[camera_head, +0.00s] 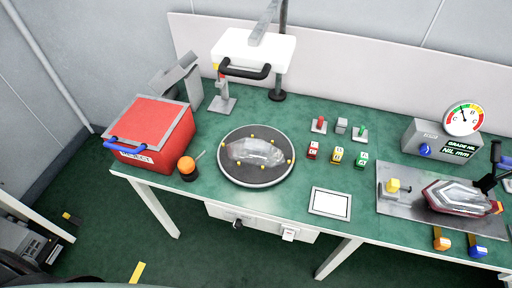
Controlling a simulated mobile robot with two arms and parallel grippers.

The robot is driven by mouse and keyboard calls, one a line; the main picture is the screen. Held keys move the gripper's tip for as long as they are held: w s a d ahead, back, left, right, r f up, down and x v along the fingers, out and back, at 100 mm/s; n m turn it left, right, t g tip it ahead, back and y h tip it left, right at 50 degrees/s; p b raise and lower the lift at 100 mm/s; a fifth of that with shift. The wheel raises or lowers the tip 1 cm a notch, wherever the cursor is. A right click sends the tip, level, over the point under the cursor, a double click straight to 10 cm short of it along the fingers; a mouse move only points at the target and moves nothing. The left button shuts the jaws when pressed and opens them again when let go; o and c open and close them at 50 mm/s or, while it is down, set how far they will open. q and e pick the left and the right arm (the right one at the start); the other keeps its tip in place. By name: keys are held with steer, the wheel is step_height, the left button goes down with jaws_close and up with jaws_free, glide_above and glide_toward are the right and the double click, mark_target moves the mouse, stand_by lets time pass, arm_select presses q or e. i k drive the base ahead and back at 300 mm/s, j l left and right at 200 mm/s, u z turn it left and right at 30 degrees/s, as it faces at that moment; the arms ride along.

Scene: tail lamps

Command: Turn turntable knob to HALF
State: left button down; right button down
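The round grey turntable (231,173) sits on the green bench top, left of the bench's middle. A clear lamp lens (255,153) lies on it, with several small yellow pegs around it. Below the bench's front edge is a pale control panel (262,229). A small black knob (237,223) is on the panel's left part; its setting and any marks are too small to read. A white switch-like piece (289,235) is on the panel's right part. Neither of my grippers shows in this view.
A red bin (161,125) with a blue handle and an orange-capped jar (187,168) stand left of the turntable. A white press head (253,50) is behind it. A white-framed pad (330,203), coloured blocks and a gauge box (437,139) are to the right.

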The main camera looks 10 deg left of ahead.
mark_target(237, 225)
steer(key=k+j+u, duration=0.35)
steer(key=k+j, duration=0.1)
steer(key=j, duration=0.25)
steer(key=k+j, duration=0.15)
steer(key=j, duration=0.2)
